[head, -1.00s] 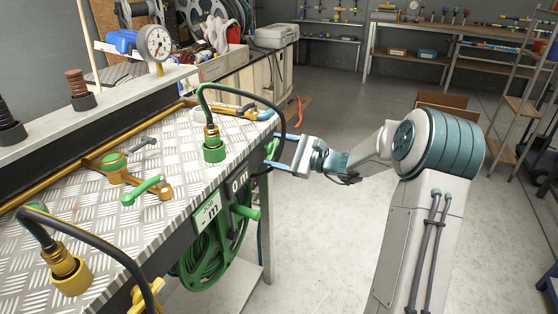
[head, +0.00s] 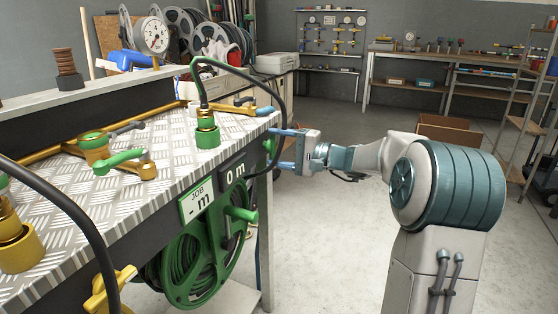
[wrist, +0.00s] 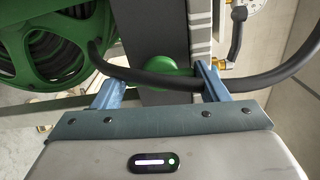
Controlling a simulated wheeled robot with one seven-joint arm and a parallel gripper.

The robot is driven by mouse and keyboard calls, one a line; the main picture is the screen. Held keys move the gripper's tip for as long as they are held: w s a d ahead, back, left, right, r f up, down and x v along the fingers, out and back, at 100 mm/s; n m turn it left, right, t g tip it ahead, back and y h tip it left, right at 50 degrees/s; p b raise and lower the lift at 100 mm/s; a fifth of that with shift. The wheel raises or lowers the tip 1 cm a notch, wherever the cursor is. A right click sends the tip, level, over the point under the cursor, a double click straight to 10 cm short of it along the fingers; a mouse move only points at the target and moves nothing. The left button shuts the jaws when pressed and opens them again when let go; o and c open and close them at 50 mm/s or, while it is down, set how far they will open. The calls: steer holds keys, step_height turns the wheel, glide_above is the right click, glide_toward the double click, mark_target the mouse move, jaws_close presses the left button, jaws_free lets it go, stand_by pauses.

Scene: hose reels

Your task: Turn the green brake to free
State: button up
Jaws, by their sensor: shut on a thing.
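In the wrist view the brake (wrist: 172,68) shows between my two blue fingers, partly hidden by a black hose crossing in front. My gripper (head: 284,148) is at the bench's right end, its fingers around the brake, one above and one below it in the head view. It is shut on the brake, though the contact itself is hard to see. In the wrist view the gripper (wrist: 160,92) reaches past the hose.
The black hose (head: 283,100) loops from a green-based fitting (head: 207,132) over the bench edge to near my gripper. A green crank handle (head: 240,214) sticks out of the reel below. A counter panel (head: 235,172) is on the bench front.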

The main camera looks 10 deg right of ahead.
steer(key=shift+f+n+b, duration=0.1)
steer(key=shift+n+b, duration=0.45)
steer(key=shift+n, duration=0.05)
steer(key=o, duration=1)
steer(key=p+v, duration=0.3)
steer(key=v, duration=1.1)
